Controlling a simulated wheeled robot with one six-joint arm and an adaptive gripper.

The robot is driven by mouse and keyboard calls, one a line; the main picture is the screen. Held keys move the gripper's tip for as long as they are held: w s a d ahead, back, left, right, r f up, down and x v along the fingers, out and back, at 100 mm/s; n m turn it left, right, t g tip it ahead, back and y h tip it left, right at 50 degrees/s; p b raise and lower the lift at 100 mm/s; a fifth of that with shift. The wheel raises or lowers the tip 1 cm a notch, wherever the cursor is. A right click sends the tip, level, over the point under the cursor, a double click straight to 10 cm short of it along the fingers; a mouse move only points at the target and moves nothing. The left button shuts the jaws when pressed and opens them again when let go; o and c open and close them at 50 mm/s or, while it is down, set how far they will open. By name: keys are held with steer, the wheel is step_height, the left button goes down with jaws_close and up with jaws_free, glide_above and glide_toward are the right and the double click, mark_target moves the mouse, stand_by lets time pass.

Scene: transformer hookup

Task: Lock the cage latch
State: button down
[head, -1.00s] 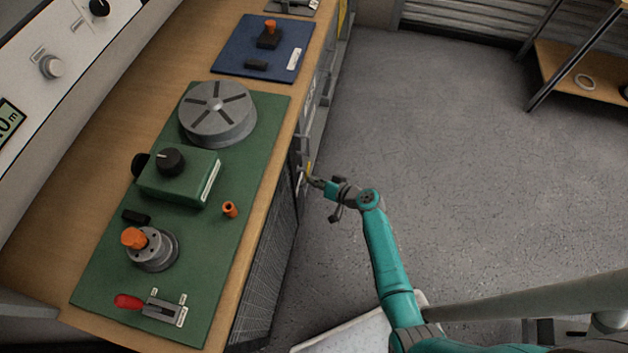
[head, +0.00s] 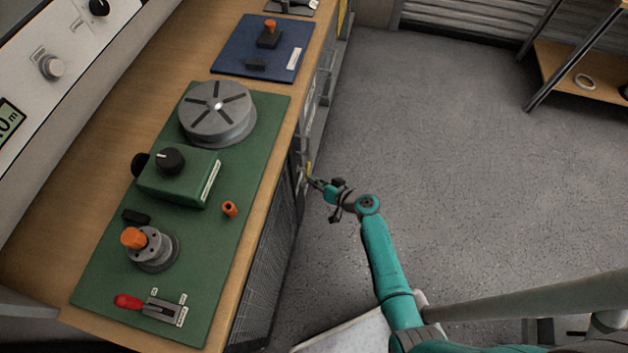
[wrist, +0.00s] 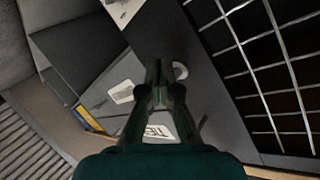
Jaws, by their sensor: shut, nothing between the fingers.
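The cage (head: 273,260) is a dark mesh front under the bench edge in the head view. Its wire grid (wrist: 265,60) fills the right of the wrist view. My gripper (head: 309,176) is at the bench front, beside the far end of the mesh. In the wrist view my gripper (wrist: 158,68) has its fingers together, with nothing seen between them, in front of a dark grey panel. A small pale rounded part (wrist: 180,70) shows just right of the fingertips; it may belong to the latch. The fingers partly hide it, so the latch's position and any contact cannot be told.
The wooden bench (head: 60,215) carries a green board (head: 100,270) with knobs and a red-handled lever (head: 130,301). A blue board (head: 235,55) lies farther back. The grey floor (head: 430,150) right of my arm is clear. A shelf (head: 560,75) stands at back right.

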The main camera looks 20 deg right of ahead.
steer(key=shift+f+n+t, duration=0.15)
steer(key=shift+n+t, duration=0.25)
steer(key=shift+w+d+f, duration=0.1)
steer(key=shift+w+f, duration=0.05)
steer(key=shift+f, duration=0.05)
stand_by(0.8)
steer(key=shift+r, duration=0.15)
steer(key=shift+r, duration=0.65)
